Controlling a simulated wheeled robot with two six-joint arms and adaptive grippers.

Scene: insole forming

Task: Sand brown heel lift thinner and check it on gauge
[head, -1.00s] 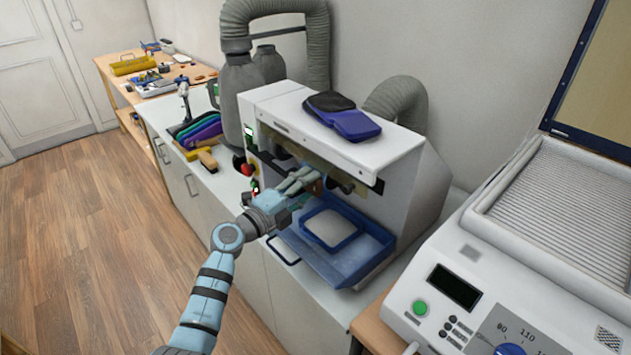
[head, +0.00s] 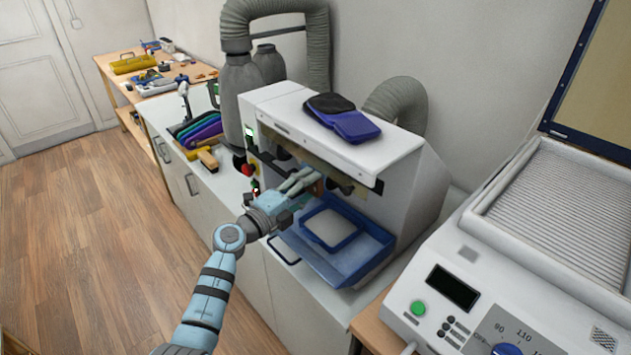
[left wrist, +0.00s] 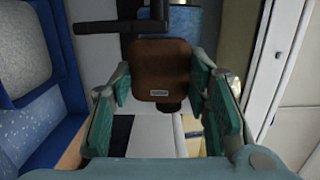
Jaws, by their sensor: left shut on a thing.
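My left gripper (head: 309,181) reaches into the open front of the white sanding machine (head: 400,165). In the left wrist view the gripper (left wrist: 162,95) is shut on the brown heel lift (left wrist: 161,68), a flat piece with a small pale label at its lower edge, gripped by its two sides. In the head view the lift is mostly hidden by the fingers and the machine's hood. A dark bar and a blue surface show behind the lift in the wrist view; I cannot tell whether it touches them. My right gripper is out of view. I cannot make out the gauge.
A blue tray (head: 340,270) with a pale pad lies below the opening. A blue and black item (head: 343,115) rests on the hood. A machine with a dial and green button (head: 470,300) stands at right. Brushes and coloured sheets (head: 200,130) lie on the counter beyond.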

